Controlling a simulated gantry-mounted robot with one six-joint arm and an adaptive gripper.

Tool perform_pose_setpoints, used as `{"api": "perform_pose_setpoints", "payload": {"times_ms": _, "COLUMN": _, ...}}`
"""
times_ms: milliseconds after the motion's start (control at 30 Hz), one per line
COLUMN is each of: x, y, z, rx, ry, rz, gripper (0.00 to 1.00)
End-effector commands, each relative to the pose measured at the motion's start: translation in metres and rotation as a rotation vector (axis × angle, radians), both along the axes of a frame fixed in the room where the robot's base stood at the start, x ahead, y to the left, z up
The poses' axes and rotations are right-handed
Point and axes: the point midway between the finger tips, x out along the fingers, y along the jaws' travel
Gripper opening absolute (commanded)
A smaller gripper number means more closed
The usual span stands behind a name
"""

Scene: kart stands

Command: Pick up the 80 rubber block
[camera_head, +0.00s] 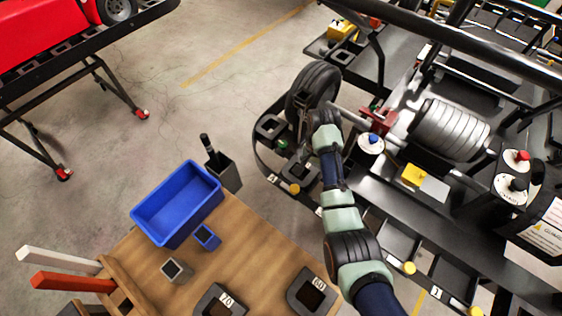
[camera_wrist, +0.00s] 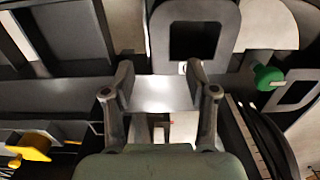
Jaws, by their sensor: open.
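My gripper (camera_head: 306,133) is beside the black tyre at the kart stand in the head view. In the wrist view its two fingers (camera_wrist: 160,78) are apart with nothing between them. A dark block with a square hole (camera_wrist: 192,12) lies just beyond the fingertips there, apart from them; its number cannot be read. In the head view, dark hollow blocks sit on the stand, at the left of the tyre (camera_head: 270,127) and below it (camera_head: 301,176). On the wooden table are a block marked 70 (camera_head: 213,303) and another block (camera_head: 300,297) whose label may read 60 or 80.
The tyre (camera_head: 314,85), stand rails and a metal drum (camera_head: 450,130) crowd the arm. A green knob (camera_wrist: 266,77) is right of the fingers. A blue bin (camera_head: 160,206), small blue box (camera_head: 207,237) and grey cup (camera_head: 176,270) stand on the table (camera_head: 245,250).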

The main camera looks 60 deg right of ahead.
Motion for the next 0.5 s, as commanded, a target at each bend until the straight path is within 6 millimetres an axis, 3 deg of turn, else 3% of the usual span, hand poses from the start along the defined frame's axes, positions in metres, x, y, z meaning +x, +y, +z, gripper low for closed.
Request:
{"api": "perform_pose_setpoints", "payload": {"times_ms": 167, "x": -0.002, "y": -0.001, "z": -0.002, "rx": 0.003, "ry": 0.003, "rz": -0.006, "gripper": 0.57}}
{"api": "perform_pose_setpoints", "payload": {"times_ms": 333, "x": -0.001, "y": 0.000, "z": -0.023, "rx": 0.004, "ry": 0.004, "rz": -0.004, "gripper": 0.57}}
{"api": "perform_pose_setpoints", "payload": {"times_ms": 500, "x": -0.001, "y": 0.001, "z": -0.031, "rx": 0.003, "ry": 0.003, "rz": -0.004, "gripper": 0.57}}
